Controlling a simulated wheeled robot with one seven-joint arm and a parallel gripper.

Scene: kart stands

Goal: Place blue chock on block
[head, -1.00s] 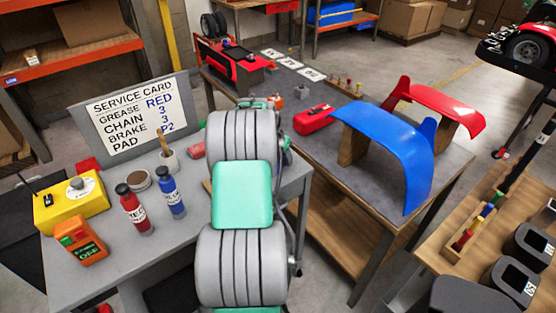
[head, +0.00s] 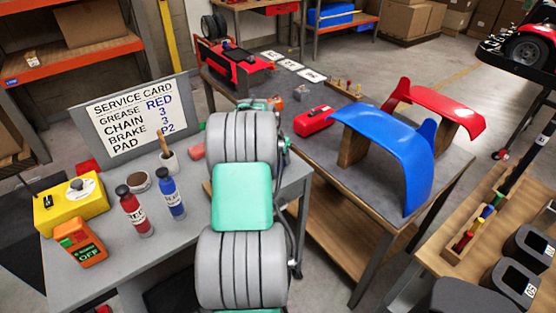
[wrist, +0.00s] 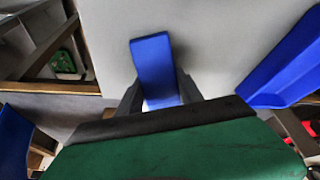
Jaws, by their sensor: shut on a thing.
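The blue chock (wrist: 153,65) shows in the wrist view as a narrow blue piece between the two dark fingers of my gripper (wrist: 158,90). My gripper is shut on it, over a plain light grey surface. I cannot tell whether the chock touches that surface. In the head view my arm hides the gripper and the chock. A wooden block (head: 352,148) stands under the large blue curved panel (head: 385,140) on the table to the right. I cannot tell whether this is the task's block.
The left bench (head: 110,255) holds a service card (head: 130,112), a red bottle (head: 136,212), a blue bottle (head: 170,195) and a yellow box (head: 70,205). A red curved panel (head: 440,105) stands behind the blue one. Blue parts (wrist: 285,70) flank the wrist view.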

